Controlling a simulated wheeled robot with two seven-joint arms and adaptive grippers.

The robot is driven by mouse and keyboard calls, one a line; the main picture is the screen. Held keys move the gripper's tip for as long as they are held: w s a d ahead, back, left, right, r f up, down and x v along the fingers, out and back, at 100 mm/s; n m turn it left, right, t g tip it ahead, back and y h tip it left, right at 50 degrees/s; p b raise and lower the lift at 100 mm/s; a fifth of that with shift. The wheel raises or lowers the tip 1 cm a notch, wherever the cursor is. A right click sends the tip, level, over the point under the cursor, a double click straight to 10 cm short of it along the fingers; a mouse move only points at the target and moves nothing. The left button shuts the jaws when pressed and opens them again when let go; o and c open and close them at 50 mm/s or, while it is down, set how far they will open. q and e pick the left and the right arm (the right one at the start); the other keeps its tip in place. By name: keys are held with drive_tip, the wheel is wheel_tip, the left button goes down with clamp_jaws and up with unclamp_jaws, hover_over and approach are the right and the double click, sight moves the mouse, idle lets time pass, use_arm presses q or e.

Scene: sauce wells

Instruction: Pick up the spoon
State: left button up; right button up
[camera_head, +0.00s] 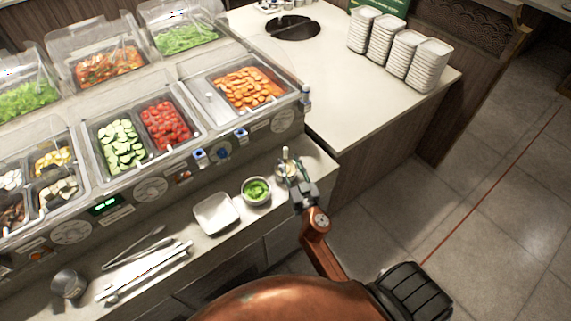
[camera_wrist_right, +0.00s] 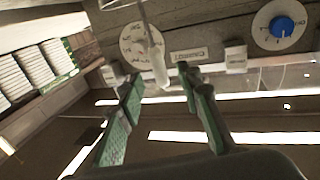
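The spoon (camera_head: 286,154) shows as a small pale handle standing up from a small round bowl at the right end of the front counter. In the right wrist view the spoon (camera_wrist_right: 157,60) has a pale handle and a thin metal stem. My right gripper (camera_head: 290,170) is over that bowl and hides much of it. In the wrist view my right gripper (camera_wrist_right: 159,76) is open, with its green-padded fingers apart and the handle's end appearing between the fingertips. I cannot tell whether they touch. My left gripper is not in view.
A bowl of green sauce (camera_head: 257,190) and a white square dish (camera_head: 214,213) stand to the left. Tongs (camera_head: 148,268) and a metal cup (camera_head: 68,284) lie farther left. The food bar (camera_head: 150,189) rises behind. Plate stacks (camera_head: 398,52) stand on the white counter (camera_head: 345,100).

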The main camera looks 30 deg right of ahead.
sight(286, 155)
drive_tip(key=x, duration=0.5)
drive_tip(key=shift+w+d+f, duration=0.15)
drive_tip(key=shift+w+f, duration=0.05)
clamp_jaws()
idle(0.5)
